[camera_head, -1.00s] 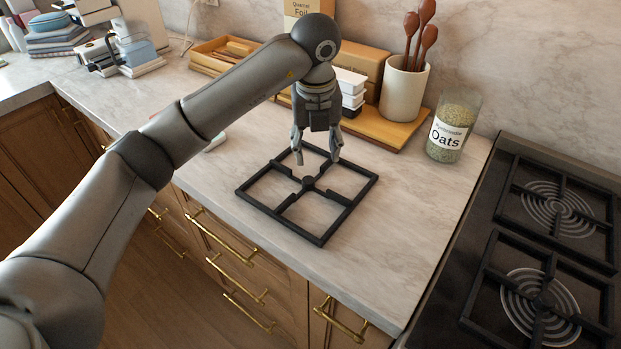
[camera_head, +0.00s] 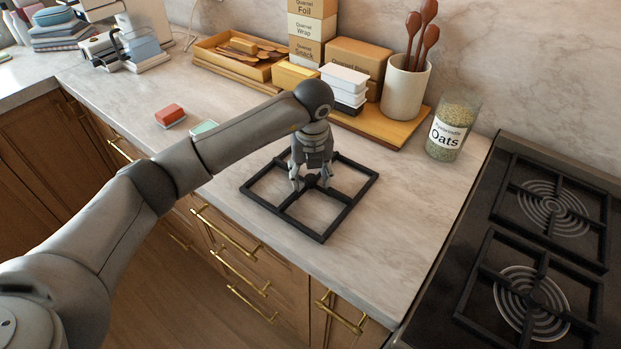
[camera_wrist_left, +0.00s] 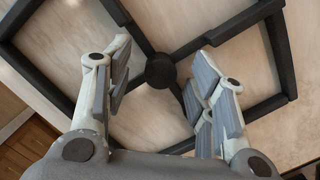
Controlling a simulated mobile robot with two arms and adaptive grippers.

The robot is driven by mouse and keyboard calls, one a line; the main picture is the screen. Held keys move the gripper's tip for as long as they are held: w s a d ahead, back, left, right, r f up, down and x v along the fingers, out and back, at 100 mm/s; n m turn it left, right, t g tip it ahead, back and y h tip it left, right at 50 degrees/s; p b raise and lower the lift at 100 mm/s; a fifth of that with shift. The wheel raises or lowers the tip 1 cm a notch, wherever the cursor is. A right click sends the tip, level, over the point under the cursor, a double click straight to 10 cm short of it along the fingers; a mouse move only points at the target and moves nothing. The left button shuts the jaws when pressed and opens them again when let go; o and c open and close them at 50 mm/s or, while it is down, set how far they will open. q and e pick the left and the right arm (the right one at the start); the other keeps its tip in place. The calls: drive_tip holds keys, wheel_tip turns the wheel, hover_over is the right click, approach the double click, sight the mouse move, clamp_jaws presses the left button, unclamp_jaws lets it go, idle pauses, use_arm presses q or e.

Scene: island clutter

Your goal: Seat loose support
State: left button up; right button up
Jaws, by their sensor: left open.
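The loose support is a black square pan grate (camera_head: 329,229) with a cross and a round hub. It lies flat on the marble counter, left of the stove. My left gripper (camera_head: 311,183) is over the middle of this grate, pointing down, with its fingers low near the hub. In the left wrist view the grate's hub (camera_wrist_left: 160,70) shows just beyond and between the two spread fingers (camera_wrist_left: 160,88). The fingers are open and hold nothing. I cannot tell whether they touch the bars. The stove (camera_head: 449,262) at the right carries two similar grates over ringed burners. My right gripper is not in view.
An oats jar (camera_head: 455,127) stands right of the counter's middle, near the stove. A wooden tray (camera_head: 398,133) at the back bears a utensil crock (camera_head: 404,90) and boxes. A red sponge-like block (camera_head: 170,115) lies at the left. The counter right of the loose grate is clear.

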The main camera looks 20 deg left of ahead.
use_arm(q)
clamp_jaws()
drive_tip(key=shift+r, duration=0.15)
drive_tip(key=shift+w, duration=0.1)
idle(0.3)
